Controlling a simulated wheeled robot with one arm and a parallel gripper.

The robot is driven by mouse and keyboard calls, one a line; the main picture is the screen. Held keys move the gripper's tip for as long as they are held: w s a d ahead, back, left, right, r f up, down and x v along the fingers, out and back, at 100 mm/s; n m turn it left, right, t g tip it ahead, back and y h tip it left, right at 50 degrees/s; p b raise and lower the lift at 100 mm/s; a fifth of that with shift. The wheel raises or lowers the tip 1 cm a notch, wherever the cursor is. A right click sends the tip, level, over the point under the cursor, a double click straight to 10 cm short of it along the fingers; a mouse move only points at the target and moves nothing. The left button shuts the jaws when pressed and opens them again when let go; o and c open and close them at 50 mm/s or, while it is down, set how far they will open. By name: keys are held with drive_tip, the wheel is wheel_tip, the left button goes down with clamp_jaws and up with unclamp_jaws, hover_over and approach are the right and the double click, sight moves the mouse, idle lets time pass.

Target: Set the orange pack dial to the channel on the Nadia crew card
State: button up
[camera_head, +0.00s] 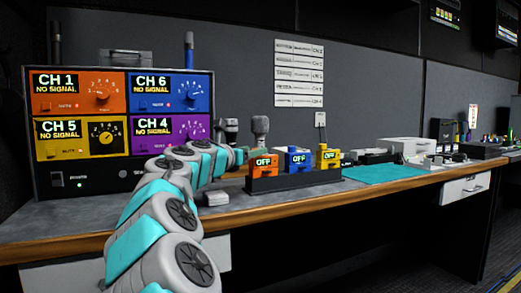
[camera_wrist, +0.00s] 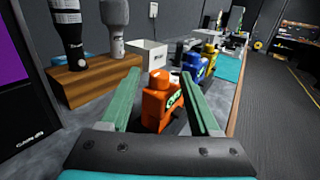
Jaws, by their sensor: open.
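The orange pack (camera_head: 264,168) stands at the left end of a row of packs and its display reads OFF. In the wrist view the orange pack (camera_wrist: 157,108) lies between the two green fingers of my gripper (camera_wrist: 160,74), which is open with visible gaps on both sides. A smaller orange part tops the pack; I cannot make out dial markings. In the head view my gripper (camera_head: 241,156) is just left of the pack, partly hidden by my arm. The crew cards (camera_head: 299,73) hang in a stack on the wall; their names are too small to read.
A blue pack (camera_head: 298,162) and a yellow pack (camera_head: 329,158) stand to the right in the dark holder (camera_head: 295,182). A receiver rack (camera_head: 124,170) stands left, its orange panel showing CH 1. Microphones on a wooden block (camera_wrist: 92,77) stand left of my gripper.

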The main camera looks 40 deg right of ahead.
drive_tip(key=shift+x, duration=2.7)
clamp_jaws()
